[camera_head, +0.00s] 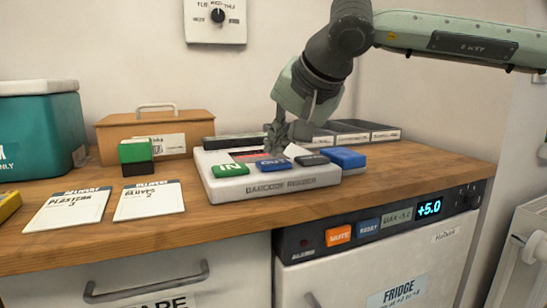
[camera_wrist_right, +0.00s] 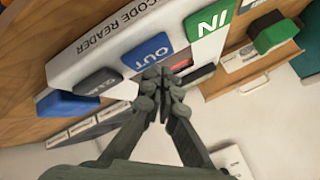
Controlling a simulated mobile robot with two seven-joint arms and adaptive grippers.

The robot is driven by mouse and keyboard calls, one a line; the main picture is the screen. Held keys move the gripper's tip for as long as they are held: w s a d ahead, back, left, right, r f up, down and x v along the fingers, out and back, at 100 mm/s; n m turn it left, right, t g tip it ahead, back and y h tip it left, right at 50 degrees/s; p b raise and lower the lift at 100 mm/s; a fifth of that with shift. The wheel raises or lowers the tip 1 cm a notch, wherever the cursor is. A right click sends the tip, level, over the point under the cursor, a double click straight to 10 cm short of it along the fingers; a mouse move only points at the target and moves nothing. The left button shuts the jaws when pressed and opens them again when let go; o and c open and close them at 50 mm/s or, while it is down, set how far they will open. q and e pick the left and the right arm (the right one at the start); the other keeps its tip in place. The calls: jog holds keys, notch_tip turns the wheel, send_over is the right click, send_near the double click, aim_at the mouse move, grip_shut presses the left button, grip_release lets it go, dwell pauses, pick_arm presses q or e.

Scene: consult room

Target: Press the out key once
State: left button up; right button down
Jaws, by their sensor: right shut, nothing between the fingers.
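The barcode reader (camera_head: 285,187) is a white box on the wooden counter. Its blue OUT key (camera_head: 273,163) sits between the green IN key (camera_head: 230,169) and a dark grey key (camera_head: 311,160). In the right wrist view the OUT key (camera_wrist_right: 147,50), IN key (camera_wrist_right: 208,25) and grey key (camera_wrist_right: 97,83) also show. My right gripper (camera_head: 276,148) is shut and empty, pointing down just behind the OUT key. In the wrist view its fingertips (camera_wrist_right: 160,76) overlap the key's edge; I cannot tell whether they touch it. My left gripper is not in view.
A blue block (camera_head: 345,157) stands right of the reader. A green-and-black block (camera_head: 136,156), delivery cards (camera_head: 148,200) and a wooden box (camera_head: 185,128) are to the left. Dark flat boxes (camera_head: 367,131) lie behind. A fridge panel with buttons (camera_head: 340,234) is below the counter edge.

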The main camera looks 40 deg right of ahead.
aim_at(276, 163)
jog(key=shift+r, duration=0.15)
notch_tip(276, 163, up, 5)
jog(key=p, duration=0.4)
dwell(1.0)
